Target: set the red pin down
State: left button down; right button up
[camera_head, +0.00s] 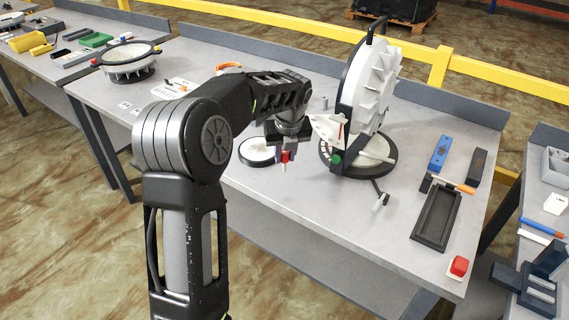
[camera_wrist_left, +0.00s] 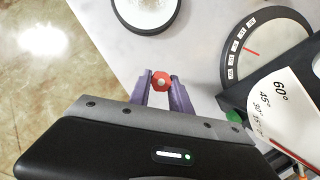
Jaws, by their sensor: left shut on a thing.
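The red pin (camera_head: 285,156) is held upright between the fingers of my left gripper (camera_head: 284,161), over the table near its front edge in the head view. In the left wrist view, the pin's red head (camera_wrist_left: 161,81) with a pale centre shows between the two purple fingers of the gripper (camera_wrist_left: 161,84). The fingers are shut on the pin. Whether its lower end touches the table cannot be told. My right gripper is not in view.
A black tray (camera_head: 436,216), blue block (camera_head: 440,152) and red button (camera_head: 459,266) are farther right.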

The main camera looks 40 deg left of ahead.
aim_at(285, 161)
pick_arm(q)
jog(key=shift+f, duration=1.85)
jog(key=shift+f, duration=0.15)
jog(key=c, duration=1.2)
grip_release()
jog(key=v, duration=1.2)
